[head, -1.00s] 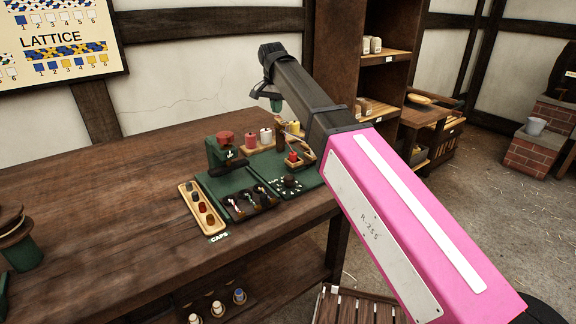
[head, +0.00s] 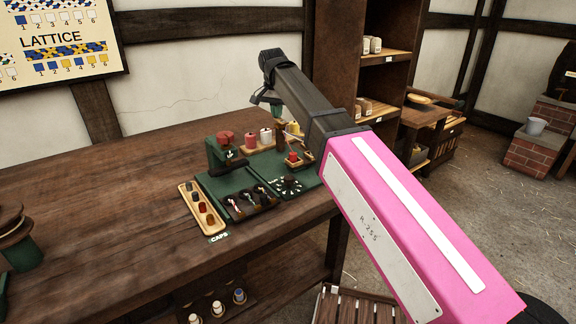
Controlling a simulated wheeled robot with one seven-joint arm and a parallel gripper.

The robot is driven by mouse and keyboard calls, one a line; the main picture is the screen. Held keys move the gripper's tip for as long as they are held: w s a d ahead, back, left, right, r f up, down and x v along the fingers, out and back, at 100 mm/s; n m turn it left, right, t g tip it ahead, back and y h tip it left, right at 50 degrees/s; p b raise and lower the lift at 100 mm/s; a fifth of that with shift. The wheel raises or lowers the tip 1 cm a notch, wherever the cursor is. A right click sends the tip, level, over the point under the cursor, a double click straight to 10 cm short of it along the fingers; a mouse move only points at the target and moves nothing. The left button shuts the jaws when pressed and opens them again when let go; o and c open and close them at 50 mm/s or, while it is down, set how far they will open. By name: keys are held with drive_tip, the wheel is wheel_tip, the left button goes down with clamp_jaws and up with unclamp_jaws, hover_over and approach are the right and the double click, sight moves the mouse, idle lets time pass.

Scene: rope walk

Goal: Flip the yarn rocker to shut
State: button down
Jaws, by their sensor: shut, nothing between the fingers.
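My gripper (head: 277,109) hangs below the dark wrist at the far end of my arm, above the back right of the station. It is shut and empty. My arm hides part of the station's right side.
A wooden tray of caps (head: 200,209) lies at the station's left front, by a "CAPS" label (head: 218,237). A dark rack (head: 245,202) holds several wound bobbins. A shelf unit (head: 340,60) stands behind.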

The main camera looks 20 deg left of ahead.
wheel_tip(320, 180, up, 8)
idle(1.2)
